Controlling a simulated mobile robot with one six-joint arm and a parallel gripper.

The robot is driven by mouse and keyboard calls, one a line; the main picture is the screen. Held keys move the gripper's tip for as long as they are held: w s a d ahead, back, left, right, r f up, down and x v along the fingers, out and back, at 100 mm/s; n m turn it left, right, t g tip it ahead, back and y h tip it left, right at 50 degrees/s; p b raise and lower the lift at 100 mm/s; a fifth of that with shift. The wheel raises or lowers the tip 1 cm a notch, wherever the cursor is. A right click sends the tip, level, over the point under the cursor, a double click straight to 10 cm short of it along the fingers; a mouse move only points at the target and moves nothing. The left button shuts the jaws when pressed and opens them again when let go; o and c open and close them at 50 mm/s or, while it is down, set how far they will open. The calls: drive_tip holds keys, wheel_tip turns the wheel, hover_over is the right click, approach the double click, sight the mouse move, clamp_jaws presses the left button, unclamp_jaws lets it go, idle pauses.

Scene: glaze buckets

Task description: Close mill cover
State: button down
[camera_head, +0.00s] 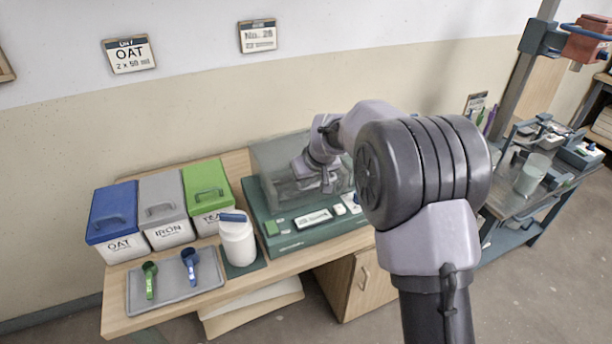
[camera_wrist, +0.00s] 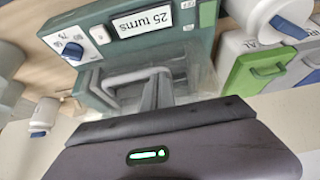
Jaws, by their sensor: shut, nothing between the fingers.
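The mill (camera_head: 285,232) is a green box with a label and controls on its front, on the wooden bench. Its clear cover (camera_head: 268,158) rises at the back of the mill. My gripper (camera_head: 318,184) overlaps the cover in the head view, and I cannot tell how tilted the cover is or whether they touch. In the wrist view the mill (camera_wrist: 150,48) is turned over, with a "25 turns" label and a blue knob. My shut, empty gripper (camera_wrist: 158,92) points at the mill, beside a pale bent bar (camera_wrist: 97,90).
Blue (camera_head: 113,215), grey (camera_head: 163,200) and green (camera_head: 206,190) lidded buckets stand left of the mill. A white jar (camera_head: 238,243) stands close by its left side. A grey tray (camera_head: 170,297) holds green and blue scoops. Another table (camera_head: 545,185) stands at right.

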drive_tip(key=shift+s+d+f+b, duration=0.2)
drive_tip(key=shift+s+f+b, duration=0.3)
drive_tip(key=shift+f, duration=0.3)
drive_tip(key=shift+s+d+f+b, duration=0.15)
drive_tip(key=shift+s+f+b, duration=0.2)
drive_tip(key=shift+s+f, duration=0.35)
drive_tip(key=shift+w, duration=0.1)
wheel_tip(320, 180, up, 5)
drive_tip(key=w+p, duration=0.1)
drive_tip(key=p, duration=0.2)
drive_tip(key=s+d, duration=0.3)
drive_tip(key=s, duration=0.6)
drive_tip(key=s+d+r+m, duration=0.2)
drive_tip(key=s+r+m, duration=0.1)
drive_tip(key=s+r, duration=0.55)
drive_tip(key=s+d+r+m, duration=0.1)
drive_tip(key=s+d+m, duration=0.1)
drive_tip(key=s, duration=0.9)
drive_tip(key=s+d+r+m, duration=0.1)
drive_tip(key=s+m, duration=0.3)
drive_tip(key=s, duration=0.7)
drive_tip(key=shift+d+r, duration=0.35)
drive_tip(key=shift+r, duration=0.05)
